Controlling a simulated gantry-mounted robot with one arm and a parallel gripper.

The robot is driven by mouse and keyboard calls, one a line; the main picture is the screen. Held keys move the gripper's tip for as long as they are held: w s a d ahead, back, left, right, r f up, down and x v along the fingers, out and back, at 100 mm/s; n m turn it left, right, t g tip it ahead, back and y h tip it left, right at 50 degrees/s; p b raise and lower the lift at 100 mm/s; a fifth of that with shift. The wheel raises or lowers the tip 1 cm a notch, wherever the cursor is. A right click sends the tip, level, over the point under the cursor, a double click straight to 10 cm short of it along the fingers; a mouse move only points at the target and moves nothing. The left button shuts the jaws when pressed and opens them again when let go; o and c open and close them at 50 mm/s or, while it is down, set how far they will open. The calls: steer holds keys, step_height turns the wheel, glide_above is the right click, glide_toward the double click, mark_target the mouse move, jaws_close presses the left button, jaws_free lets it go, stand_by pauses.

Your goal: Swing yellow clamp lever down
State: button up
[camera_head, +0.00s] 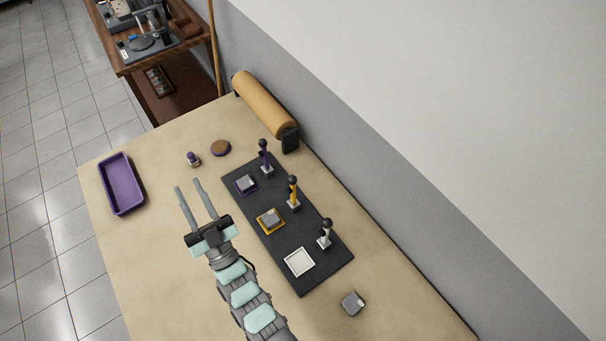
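The yellow clamp lever (293,189) stands upright on the dark base plate (318,248), with a black knob on top. Beside its foot, a grey block sits in the yellow square nest (270,221). A purple lever (264,158) and a white lever (326,234) also stand upright, one on either side of the yellow one. My gripper (190,187) is open and empty, with its two fingers apart. It is left of the plate and the yellow lever, touching nothing that I can see.
A loose grey block (353,303) lies nearby. A purple tray (122,184), a small purple-topped item (193,159), a brown disc (221,148) and an orange roll (263,104) stand around.

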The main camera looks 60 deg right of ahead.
steer(key=w+d+f+g, duration=0.2)
steer(key=d+f, duration=0.1)
steer(key=d, duration=0.2)
steer(key=w+d+f+m+g+b, duration=0.1)
steer(key=w+d+f+g, duration=0.1)
steer(key=d, duration=0.4)
steer(key=w+d+f+g, duration=0.2)
steer(key=w+d+f, duration=0.1)
steer(key=d, duration=0.3)
steer(key=shift+w+d+f+m+g, duration=0.15)
steer(key=shift+f+m+g, duration=0.05)
steer(key=shift+f, duration=0.2)
steer(key=shift+w+d+f+m+g, duration=0.1)
steer(key=shift+f+m+g, duration=0.1)
steer(key=shift+f, duration=0.2)
jaws_close()
steer(key=s+d+f+g+y+b, duration=0.1)
steer(key=s+d+f+g+y, duration=0.15)
steer(key=d+f, duration=0.4)
steer(key=s+d+f+g+y+b, duration=0.1)
steer(key=d+f+g+y+b, duration=0.2)
steer(key=d, duration=0.7)
steer(key=s+r+n+g+y, duration=0.2)
steer(key=s+y, duration=0.6)
steer(key=s, duration=1)
steer(key=shift+a+r+n+g+b, duration=0.15)
steer(key=shift+r+n+g+b, duration=0.35)
steer(key=shift+g, duration=0.75)
steer(key=shift+f, duration=0.2)
